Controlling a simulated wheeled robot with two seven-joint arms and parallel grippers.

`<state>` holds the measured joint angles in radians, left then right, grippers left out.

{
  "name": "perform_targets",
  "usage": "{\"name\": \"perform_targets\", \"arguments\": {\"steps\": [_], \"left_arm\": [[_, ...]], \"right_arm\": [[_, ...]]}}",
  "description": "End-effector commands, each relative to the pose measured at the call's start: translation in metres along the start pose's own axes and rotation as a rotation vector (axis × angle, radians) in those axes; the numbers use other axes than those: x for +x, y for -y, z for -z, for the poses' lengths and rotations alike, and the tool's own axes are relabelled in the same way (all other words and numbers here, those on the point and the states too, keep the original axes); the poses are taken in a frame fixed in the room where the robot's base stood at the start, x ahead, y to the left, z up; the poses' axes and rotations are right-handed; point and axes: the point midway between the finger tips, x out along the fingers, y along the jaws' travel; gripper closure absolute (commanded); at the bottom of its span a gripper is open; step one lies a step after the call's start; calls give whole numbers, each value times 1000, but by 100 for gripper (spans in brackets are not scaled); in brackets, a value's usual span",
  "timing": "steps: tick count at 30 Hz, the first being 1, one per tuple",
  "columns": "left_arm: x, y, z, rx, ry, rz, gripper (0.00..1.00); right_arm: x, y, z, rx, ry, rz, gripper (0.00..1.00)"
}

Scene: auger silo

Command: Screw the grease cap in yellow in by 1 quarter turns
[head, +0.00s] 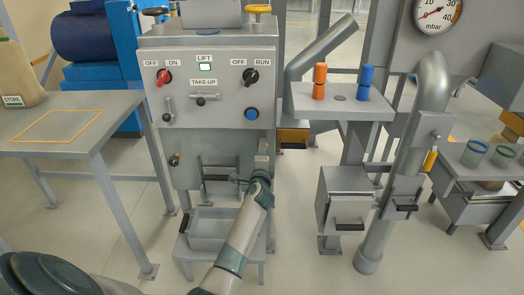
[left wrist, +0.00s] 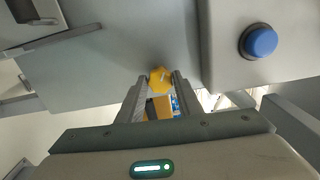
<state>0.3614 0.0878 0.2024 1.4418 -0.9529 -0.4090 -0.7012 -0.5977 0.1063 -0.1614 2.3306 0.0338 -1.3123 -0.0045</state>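The yellow grease cap (left wrist: 160,79) shows in the left wrist view, against a grey machine face, between the tips of my left gripper (left wrist: 161,77). The fingers stand on both sides of the cap with no clear gap, so the gripper appears shut on it. In the head view my left gripper (head: 262,153) is at the right side of the grey machine's lower body (head: 215,150), below the blue button (head: 251,114). There the gripper hides the cap. My right gripper is in neither view.
The control panel (head: 208,90) juts out above, its blue button also close in the left wrist view (left wrist: 259,41). A black-handled hatch and a grey bin (head: 209,228) are beside and below my left arm. A shelf with orange and blue pegs (head: 366,82) stands to the right.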

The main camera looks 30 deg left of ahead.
Motion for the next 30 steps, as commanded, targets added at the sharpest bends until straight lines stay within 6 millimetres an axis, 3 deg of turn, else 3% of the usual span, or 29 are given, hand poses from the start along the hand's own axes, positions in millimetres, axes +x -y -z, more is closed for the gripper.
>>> {"name": "perform_targets", "arguments": {"steps": [2,17,23,30], "left_arm": [[0,-1,-1,1,1,-1,50],[-8,0,0,1,-1,0,50],[-32,0,-1,1,0,-1,50],[-79,-1,0,1,-1,-1,50]], "right_arm": [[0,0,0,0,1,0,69],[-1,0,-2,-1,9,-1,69],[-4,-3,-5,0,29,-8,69],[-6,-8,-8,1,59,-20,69]]}}
